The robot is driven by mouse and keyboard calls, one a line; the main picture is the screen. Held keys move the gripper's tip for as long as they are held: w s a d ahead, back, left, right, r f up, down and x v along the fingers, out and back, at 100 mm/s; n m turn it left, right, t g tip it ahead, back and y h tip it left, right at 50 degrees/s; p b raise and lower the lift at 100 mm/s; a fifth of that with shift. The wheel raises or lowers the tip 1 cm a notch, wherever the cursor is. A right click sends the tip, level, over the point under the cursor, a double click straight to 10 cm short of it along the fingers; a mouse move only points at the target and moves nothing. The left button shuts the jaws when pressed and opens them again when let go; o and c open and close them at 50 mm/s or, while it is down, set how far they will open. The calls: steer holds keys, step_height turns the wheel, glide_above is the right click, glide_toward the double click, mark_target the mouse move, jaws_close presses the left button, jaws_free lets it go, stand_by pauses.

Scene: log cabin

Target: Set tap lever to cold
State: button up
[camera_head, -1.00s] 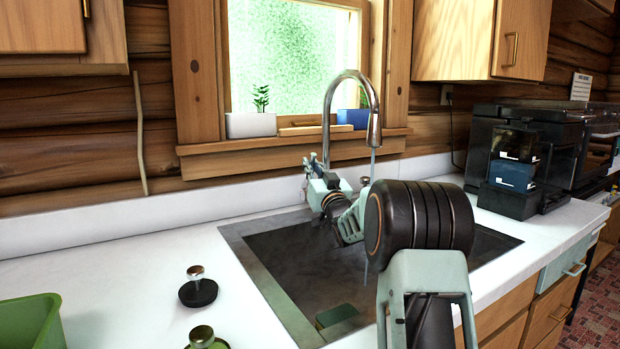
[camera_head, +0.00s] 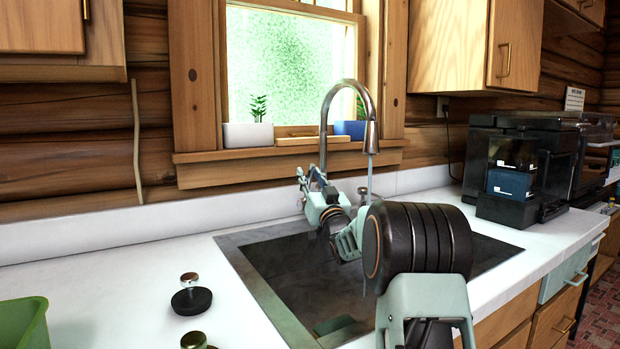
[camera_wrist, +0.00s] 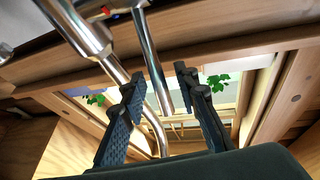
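The chrome tap (camera_head: 328,105) arches over the sink, and a thin stream of water falls from its spout. In the wrist view the thick chrome tap body (camera_wrist: 78,28) runs from the upper left, with a small red and blue mark near the top edge. A thinner chrome rod, which looks like the tap lever (camera_wrist: 150,60), reaches down between my two dark finger pads. My gripper (camera_wrist: 168,95) is open around the rod's end; I cannot tell whether a pad touches it. In the head view my gripper (camera_head: 308,182) is at the tap's base, hiding the lever.
The dark sink (camera_head: 290,265) lies below my arm. A window ledge with a white planter (camera_head: 248,135) and a blue planter (camera_head: 350,129) is behind the tap. A black coffee machine (camera_head: 515,170) stands right. A dark-based knob (camera_head: 192,300) and green bin (camera_head: 22,325) are left.

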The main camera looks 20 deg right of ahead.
steer(key=v, duration=1.2)
stand_by(0.5)
